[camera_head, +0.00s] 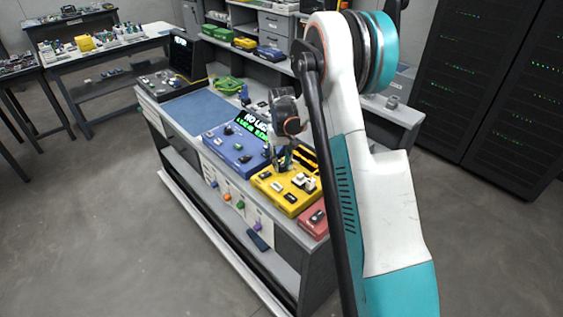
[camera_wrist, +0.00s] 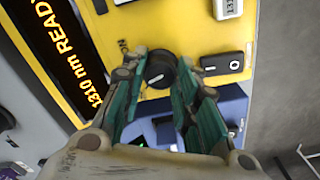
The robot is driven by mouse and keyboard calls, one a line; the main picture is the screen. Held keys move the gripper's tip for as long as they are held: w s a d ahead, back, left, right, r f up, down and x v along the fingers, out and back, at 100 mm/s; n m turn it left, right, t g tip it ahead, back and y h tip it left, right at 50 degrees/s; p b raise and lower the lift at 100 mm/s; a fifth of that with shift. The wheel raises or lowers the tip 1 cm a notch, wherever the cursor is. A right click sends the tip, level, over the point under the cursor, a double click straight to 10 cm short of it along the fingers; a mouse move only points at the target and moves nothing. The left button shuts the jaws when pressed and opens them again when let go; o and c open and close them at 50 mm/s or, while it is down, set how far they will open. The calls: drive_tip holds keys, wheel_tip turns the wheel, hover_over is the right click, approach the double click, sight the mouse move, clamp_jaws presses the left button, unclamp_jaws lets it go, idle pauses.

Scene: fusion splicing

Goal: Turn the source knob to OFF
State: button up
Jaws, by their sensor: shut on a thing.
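The source knob (camera_wrist: 159,67) is a round black dial on the yellow unit (camera_wrist: 190,30). It shows between the fingertips in the wrist view, with a white pointer line on it and ON lettering beside it. My gripper (camera_wrist: 161,76) is shut on the knob, one green-padded finger on each side. The display (camera_wrist: 62,50) on the yellow unit reads 1310 nm READY in orange. In the head view my gripper (camera_head: 282,161) is at the back left part of the yellow unit (camera_head: 277,196); the knob cannot be made out there.
A black rocker switch (camera_wrist: 222,64) and a white connector block (camera_wrist: 228,8) sit beside the knob on the unit. A blue unit (camera_head: 224,150) with a green-lettered display stands to the left, and a red unit (camera_head: 314,222) in front. A blue mat (camera_head: 200,112) lies clear farther left.

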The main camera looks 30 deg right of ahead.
sight(281, 164)
drive_tip(key=n, duration=0.5)
drive_tip(key=shift+n, duration=0.3)
idle(0.4)
drive_tip(key=o, duration=1.1)
wheel_tip(281, 164, up, 12)
drive_tip(key=shift+a, duration=0.1)
